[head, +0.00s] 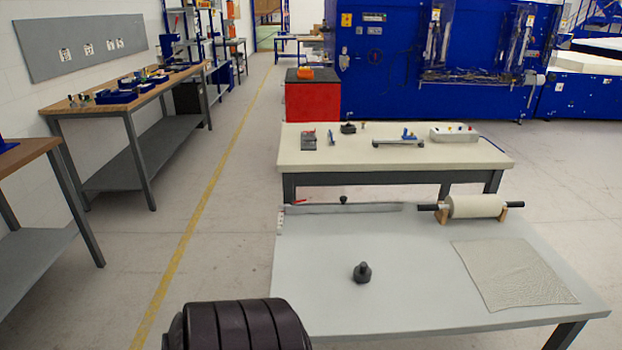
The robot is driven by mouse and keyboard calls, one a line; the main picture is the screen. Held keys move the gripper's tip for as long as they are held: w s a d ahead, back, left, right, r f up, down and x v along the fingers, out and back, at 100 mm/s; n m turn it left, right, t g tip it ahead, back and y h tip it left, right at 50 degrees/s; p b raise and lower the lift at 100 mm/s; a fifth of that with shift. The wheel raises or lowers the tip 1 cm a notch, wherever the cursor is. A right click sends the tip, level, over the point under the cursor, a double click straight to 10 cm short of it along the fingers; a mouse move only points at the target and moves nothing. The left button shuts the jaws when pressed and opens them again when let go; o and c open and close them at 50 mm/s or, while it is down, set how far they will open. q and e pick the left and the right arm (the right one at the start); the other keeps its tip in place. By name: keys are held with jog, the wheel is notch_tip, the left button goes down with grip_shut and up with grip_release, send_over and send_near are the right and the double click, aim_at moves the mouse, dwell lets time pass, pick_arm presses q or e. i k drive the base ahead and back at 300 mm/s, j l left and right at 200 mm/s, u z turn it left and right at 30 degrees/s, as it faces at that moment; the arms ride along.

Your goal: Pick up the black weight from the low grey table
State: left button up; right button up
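The black weight (362,273) stands upright on the low grey table (420,296), left of the table's middle. It is a small dark body with a narrower knob on top. Bare table surface surrounds it and nothing touches it. Neither of my grippers shows in the head view, so I cannot see whether they are open or shut.
A pale textured sheet (513,274) lies on the table's right side. A roll (474,206) on wooden supports and a long grey bar (345,209) lie along its far edge. A cream-topped table (350,152) stands behind. A dark ribbed shape covers the near left corner.

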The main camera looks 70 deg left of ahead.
aim_at(363, 273)
jog(key=u, duration=1.85)
jog(key=i+l+u, duration=0.1)
jog(key=i+u, duration=0.15)
jog(key=i+l+u, duration=0.25)
jog(key=i+j, duration=0.05)
jog(key=j, duration=0.05)
